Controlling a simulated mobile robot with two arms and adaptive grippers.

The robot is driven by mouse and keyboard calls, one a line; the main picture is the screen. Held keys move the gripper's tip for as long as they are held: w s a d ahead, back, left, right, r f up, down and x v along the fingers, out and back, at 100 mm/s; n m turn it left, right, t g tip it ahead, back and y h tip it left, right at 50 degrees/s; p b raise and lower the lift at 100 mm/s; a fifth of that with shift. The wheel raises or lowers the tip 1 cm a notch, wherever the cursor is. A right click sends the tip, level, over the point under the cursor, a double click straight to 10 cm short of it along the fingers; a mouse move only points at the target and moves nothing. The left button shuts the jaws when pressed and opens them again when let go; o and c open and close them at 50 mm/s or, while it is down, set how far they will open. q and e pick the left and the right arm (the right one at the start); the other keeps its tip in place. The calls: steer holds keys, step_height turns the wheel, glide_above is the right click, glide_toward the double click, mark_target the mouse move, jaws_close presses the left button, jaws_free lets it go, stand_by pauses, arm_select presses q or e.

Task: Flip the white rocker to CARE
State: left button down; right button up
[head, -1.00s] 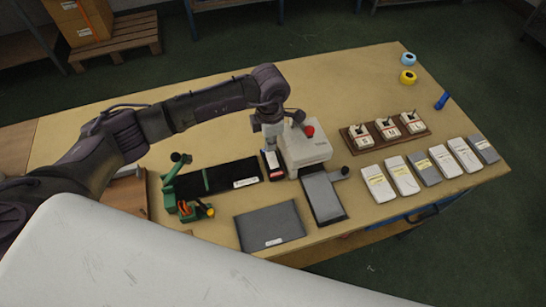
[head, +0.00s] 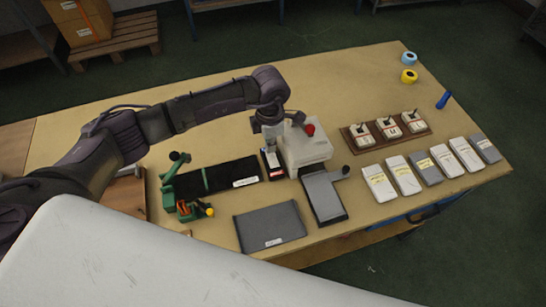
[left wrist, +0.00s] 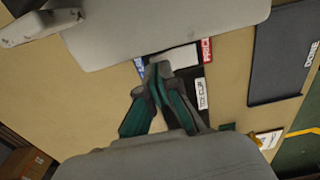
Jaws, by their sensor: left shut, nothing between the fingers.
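The white rocker (left wrist: 180,57) shows in the left wrist view on a small dark base, with a blue label at its left end and a red label at its right end, which seems to read PRICE. In the head view the switch base (head: 274,167) stands just left of the white machine, its top partly hidden by my gripper. My left gripper (head: 270,146) is over the switch. In the left wrist view its fingers (left wrist: 158,74) are shut and empty, with the tips at the rocker's near edge; I cannot tell if they touch. My right gripper is out of view.
The white machine (head: 304,152) with a red button is close on the right. A black strip (head: 215,178) and green fixture (head: 175,180) lie left. A grey tray (head: 270,227) lies in front. Three small units (head: 387,128) and several flat packs stand right.

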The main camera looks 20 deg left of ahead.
arm_select(q)
steer(key=shift+f+b, duration=0.75)
steer(key=shift+f, duration=0.15)
steer(key=shift+r, duration=0.1)
steer(key=shift+r+p, duration=2.05)
steer(key=shift+r, duration=1.45)
steer(key=shift+f, duration=0.1)
